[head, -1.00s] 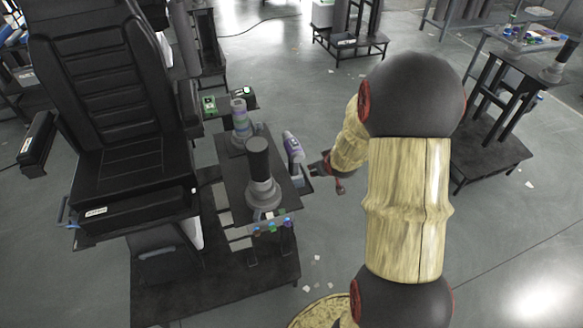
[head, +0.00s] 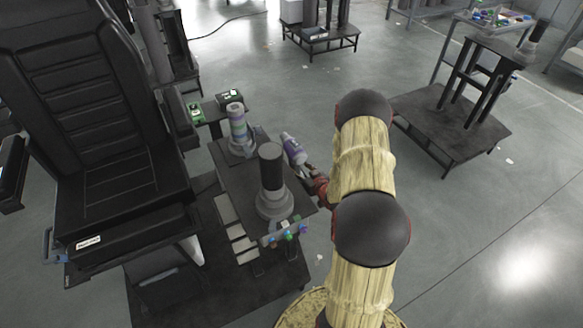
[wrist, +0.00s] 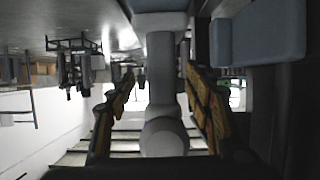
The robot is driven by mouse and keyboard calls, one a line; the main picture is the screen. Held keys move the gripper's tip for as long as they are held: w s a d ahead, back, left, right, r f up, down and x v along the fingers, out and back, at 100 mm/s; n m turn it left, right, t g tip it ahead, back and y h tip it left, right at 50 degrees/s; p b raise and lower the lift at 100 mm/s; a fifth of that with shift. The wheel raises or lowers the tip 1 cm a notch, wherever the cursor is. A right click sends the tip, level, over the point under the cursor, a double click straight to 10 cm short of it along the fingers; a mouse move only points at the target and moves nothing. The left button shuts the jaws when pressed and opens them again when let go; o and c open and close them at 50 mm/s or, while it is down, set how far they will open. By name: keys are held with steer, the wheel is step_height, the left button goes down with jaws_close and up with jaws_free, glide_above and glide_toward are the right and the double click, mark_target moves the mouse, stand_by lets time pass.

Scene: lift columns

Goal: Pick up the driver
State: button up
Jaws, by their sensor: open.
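In the wrist view a grey shaft with a rounded end, seemingly the driver (wrist: 162,90), lies between my gripper's two fingers (wrist: 159,75). The fingers stand apart on either side of it. I cannot tell whether they touch it.
Two round control columns stand on the small table (head: 225,170): a black-topped one (head: 271,172) in front and a banded one (head: 239,128) behind. A black seat (head: 100,120) is at the left. Another stand (head: 450,120) is at the right. Open floor lies between.

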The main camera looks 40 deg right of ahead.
steer(key=x, duration=0.1)
steer(key=b+x, duration=0.1)
steer(key=x, duration=0.3)
steer(key=shift+w+a+r+b, duration=0.1)
steer(key=shift+w+r+b, duration=0.15)
steer(key=shift+b, duration=0.05)
jaws_close()
stand_by(0.5)
steer(key=shift+r, duration=0.15)
